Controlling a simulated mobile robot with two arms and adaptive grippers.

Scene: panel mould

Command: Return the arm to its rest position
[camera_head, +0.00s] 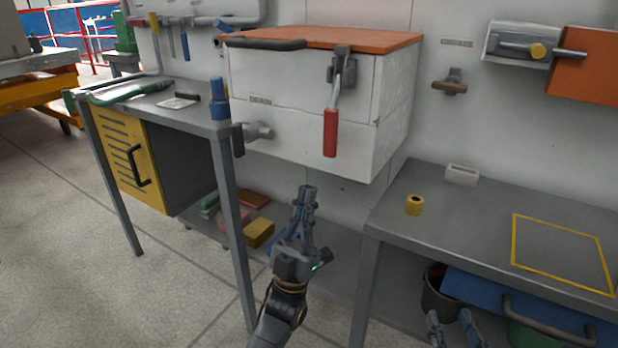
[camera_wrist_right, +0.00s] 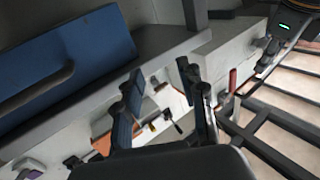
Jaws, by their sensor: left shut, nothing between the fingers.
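My left gripper (camera_head: 306,190) points upward in the middle of the head view, with its fingers together and nothing visible between them. It appears below the white mould box (camera_head: 290,85) and apart from the red-handled lever (camera_head: 331,130) on the box's front. My right gripper (camera_head: 450,316) shows only its fingertips at the bottom edge of the head view, in front of the right bench. Its fingers are spread apart, and the right wrist view (camera_wrist_right: 160,72) shows them open with no object gripped between them. The rest of the right arm is out of the head view.
The left bench (camera_head: 190,115) has a yellow cabinet (camera_head: 130,155). Blocks lie on the low shelf between.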

